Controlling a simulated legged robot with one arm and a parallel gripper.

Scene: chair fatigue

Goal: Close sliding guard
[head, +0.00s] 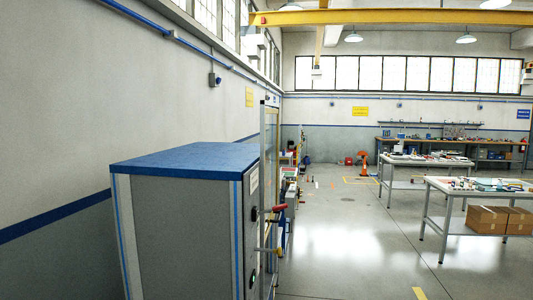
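A tall, narrow framed panel (271,135) with a yellowish edge stands just behind a grey cabinet (185,240) with a blue top. It is seen almost edge-on. It may be part of the sliding guard, but I cannot tell for sure, nor whether the guard is open or shut. My gripper is not in view.
Open grey floor (340,240) lies right of the cabinet. Work tables (437,205) with small items stand at the right, with cardboard boxes (487,218) on a lower shelf. An orange object (362,165) stands far back. A wall (60,150) runs along the left.

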